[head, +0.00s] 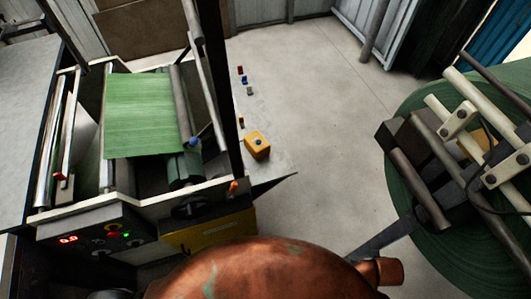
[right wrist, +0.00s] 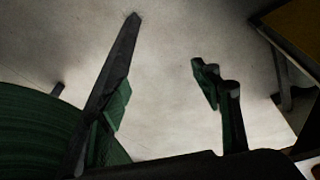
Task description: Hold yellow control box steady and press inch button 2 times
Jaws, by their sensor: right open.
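The yellow control box (head: 257,146) sits on the pale ledge at the right side of the machine in the head view. It has a small dark round button (head: 257,141) on its top face; any label is too small to read. My right gripper (right wrist: 165,45) shows in the right wrist view with its two dark fingers spread wide and nothing between them. The yellow control box cannot be made out between or beside these fingers. I cannot pick out the right gripper surely in the head view. My left gripper is not in view.
Green woven sheet (head: 145,115) runs over the machine's rollers. A panel with a red display (head: 68,240) is at its front left. Small red and blue items (head: 245,80) lie beyond the box. A large green roll (head: 405,205) stands at right; bare floor (head: 320,130) lies between.

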